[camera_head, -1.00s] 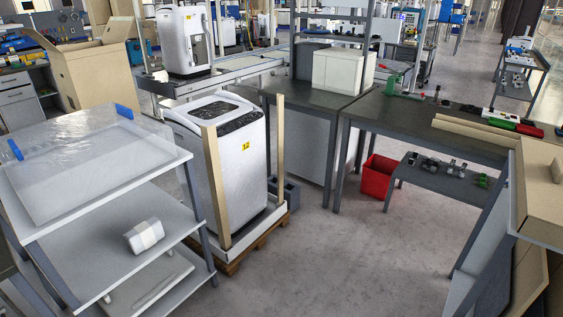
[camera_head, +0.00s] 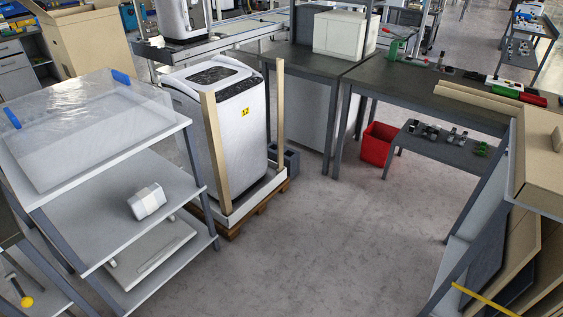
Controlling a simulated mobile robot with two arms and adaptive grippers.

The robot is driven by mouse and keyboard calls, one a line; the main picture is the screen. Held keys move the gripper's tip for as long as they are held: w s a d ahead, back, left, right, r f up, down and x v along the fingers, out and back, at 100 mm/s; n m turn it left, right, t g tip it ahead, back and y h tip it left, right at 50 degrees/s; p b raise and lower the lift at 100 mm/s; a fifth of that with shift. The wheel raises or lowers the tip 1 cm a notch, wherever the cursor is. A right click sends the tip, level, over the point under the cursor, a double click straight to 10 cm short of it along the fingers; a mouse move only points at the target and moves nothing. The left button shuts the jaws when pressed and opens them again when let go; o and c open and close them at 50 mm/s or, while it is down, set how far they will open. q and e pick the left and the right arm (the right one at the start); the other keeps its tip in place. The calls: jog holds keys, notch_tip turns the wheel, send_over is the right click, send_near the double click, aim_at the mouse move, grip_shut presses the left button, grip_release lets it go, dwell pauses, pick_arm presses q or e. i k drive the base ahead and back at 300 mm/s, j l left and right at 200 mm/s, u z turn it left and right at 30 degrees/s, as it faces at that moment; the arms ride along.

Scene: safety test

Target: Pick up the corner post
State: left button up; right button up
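A tan upright corner post (camera_head: 216,155) stands at the near corner of a white washing machine (camera_head: 240,135) on a white base and wooden pallet (camera_head: 245,222). A second tan post (camera_head: 280,105) stands upright at the machine's right side. Long tan strips (camera_head: 485,98), similar in colour to the posts, lie on the dark table (camera_head: 455,109) at the right. Neither of my grippers shows in this view.
A grey shelf cart (camera_head: 95,220) with clear film and a white wrapped block (camera_head: 147,201) stands at the left. A red bin (camera_head: 378,143) sits under the table. Cardboard boxes (camera_head: 545,165) are at the right. The middle floor is clear.

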aim_at(280, 62)
jog(key=i+u, duration=0.1)
jog(key=i, duration=0.35)
jog(key=i+l, duration=0.15)
jog(key=i, duration=0.3)
jog(key=u, duration=0.05)
